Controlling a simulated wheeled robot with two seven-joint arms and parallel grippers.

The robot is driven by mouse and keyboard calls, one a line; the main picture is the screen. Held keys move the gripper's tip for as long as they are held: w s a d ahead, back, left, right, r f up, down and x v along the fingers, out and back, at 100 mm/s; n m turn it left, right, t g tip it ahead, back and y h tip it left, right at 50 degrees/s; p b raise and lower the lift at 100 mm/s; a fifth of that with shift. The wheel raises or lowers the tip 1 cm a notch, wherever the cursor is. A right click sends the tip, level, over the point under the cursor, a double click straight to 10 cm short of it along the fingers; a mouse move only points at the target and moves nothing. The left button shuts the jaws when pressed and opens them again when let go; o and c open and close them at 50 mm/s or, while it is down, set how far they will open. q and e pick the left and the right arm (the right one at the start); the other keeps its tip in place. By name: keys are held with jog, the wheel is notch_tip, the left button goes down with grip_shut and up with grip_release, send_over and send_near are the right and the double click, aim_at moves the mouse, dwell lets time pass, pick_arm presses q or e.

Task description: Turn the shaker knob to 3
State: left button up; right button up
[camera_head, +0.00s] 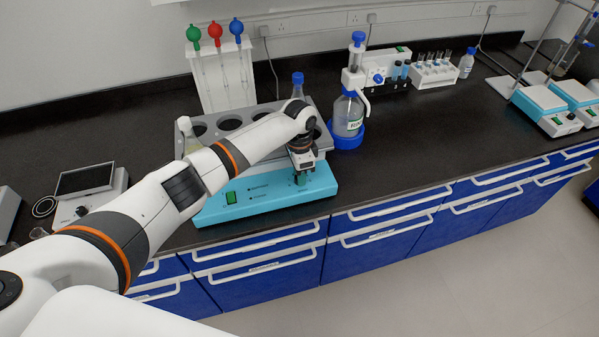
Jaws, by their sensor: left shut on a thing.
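The shaker (262,193) stands on the black bench, with a turquoise front base and a grey rack (325,142) with round holes on top. A green switch (231,197) shows on the left of its front panel. My left arm reaches across the shaker from the left. My left gripper (300,180) points down at the right part of the front panel and is shut on the shaker knob, which is mostly hidden by the fingers. The knob's setting cannot be read. My right gripper is not in view.
A bottle with a blue base (347,115) stands close to the right of the shaker. Pipettes with green, red and blue bulbs (215,32) stand behind it. A balance (85,182) is at left.

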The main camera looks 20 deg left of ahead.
pick_arm(q)
jog(key=m, duration=0.4)
jog(key=shift+d+m, duration=0.1)
jog(key=shift+m, duration=0.2)
jog(key=shift+r+m, duration=0.1)
jog(key=shift+m, duration=1.6)
jog(key=o, duration=1)
jog(key=r+b, duration=0.1)
jog(key=r, duration=0.3)
jog(key=r+b, duration=0.1)
jog(key=r, duration=0.3)
jog(key=r+b, duration=0.1)
jog(key=r, duration=0.3)
jog(key=shift+w, duration=0.25)
